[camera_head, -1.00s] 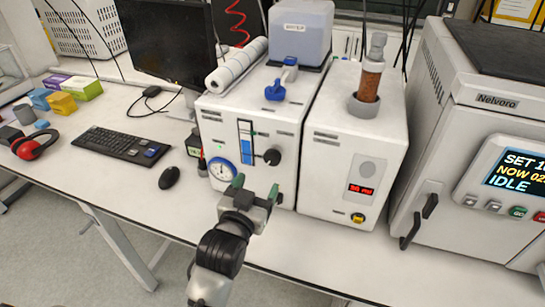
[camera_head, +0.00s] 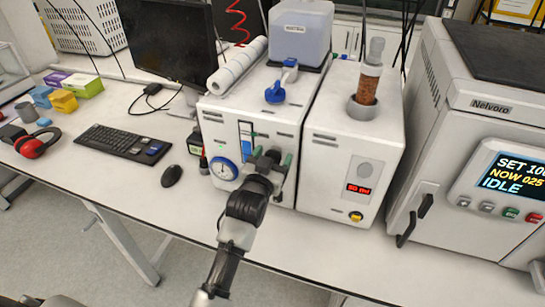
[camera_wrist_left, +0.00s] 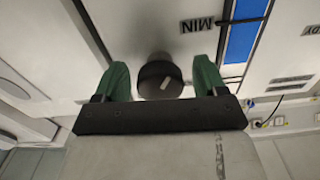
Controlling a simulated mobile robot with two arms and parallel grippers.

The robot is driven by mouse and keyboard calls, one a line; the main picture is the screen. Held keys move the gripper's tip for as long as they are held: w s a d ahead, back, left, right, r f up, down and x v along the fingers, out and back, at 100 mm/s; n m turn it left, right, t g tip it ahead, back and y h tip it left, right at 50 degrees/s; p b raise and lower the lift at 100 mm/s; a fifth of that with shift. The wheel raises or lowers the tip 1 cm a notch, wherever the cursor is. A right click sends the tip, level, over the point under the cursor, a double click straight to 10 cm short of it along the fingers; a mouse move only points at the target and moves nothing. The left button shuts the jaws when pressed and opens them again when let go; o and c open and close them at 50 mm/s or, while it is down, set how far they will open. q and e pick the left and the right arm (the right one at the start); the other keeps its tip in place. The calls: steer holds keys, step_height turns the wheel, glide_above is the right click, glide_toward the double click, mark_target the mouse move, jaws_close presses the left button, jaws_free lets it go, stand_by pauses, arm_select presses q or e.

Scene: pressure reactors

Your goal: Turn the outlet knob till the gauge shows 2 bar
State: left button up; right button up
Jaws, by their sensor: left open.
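The white pump unit (camera_head: 266,118) stands on the bench with a round blue-rimmed gauge (camera_head: 224,171) low on its front. The gauge's needle is too small to read. A black round knob (camera_wrist_left: 158,80) with a pale pointer mark shows in the left wrist view; no outlet label is legible by it. My left gripper (camera_head: 271,158) is open in front of the panel, right of the gauge. In the left wrist view its green fingers (camera_wrist_left: 162,82) stand on either side of the knob, with gaps on both sides. My right gripper is not in view.
A blue level strip (camera_wrist_left: 244,32) with a MIN label is near the knob. A mouse (camera_head: 172,175) and keyboard (camera_head: 122,142) lie left.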

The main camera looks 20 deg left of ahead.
arm_select(q)
steer(key=shift+c, duration=0.2)
steer(key=c, duration=0.9)
steer(key=shift+r+m+p, duration=0.15)
steer(key=shift+m+p, duration=0.35)
steer(key=shift+m, duration=1)
steer(key=o, duration=0.9)
steer(key=shift+o, duration=0.2)
